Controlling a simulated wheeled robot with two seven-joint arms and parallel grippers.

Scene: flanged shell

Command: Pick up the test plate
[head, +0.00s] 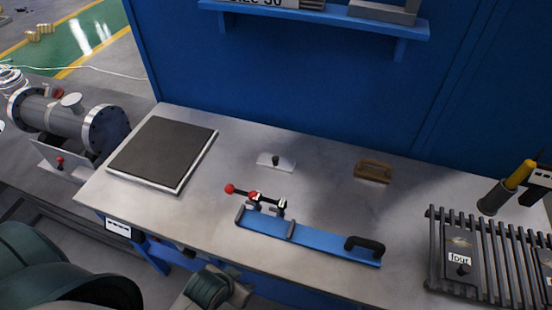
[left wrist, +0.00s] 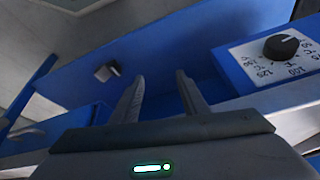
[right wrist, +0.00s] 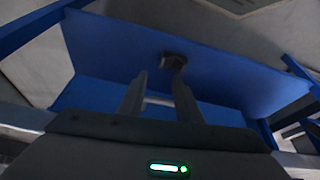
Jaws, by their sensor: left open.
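A small pale plate with a black knob (head: 276,161) lies on the bench top, near the middle. A dark plate labelled "four" with a knob (head: 461,262) sits on the slatted rack at the right. I cannot tell for sure which is the test plate. My left gripper (left wrist: 160,85) is open and empty in the left wrist view, facing blue panels. In the head view only parts of my left arm show clearly, low at the front, below the bench edge. My right gripper (right wrist: 160,88) is open and empty in its wrist view. Neither gripper touches a plate.
A blue fixture (head: 320,240) with a red-knobbed clamp and black handle lies along the bench front. A dark square slab (head: 163,150) is at left. A brown brush-like block (head: 374,171) lies behind. The slatted rack (head: 494,240) is at right. A dial (left wrist: 283,46) shows in the left wrist view.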

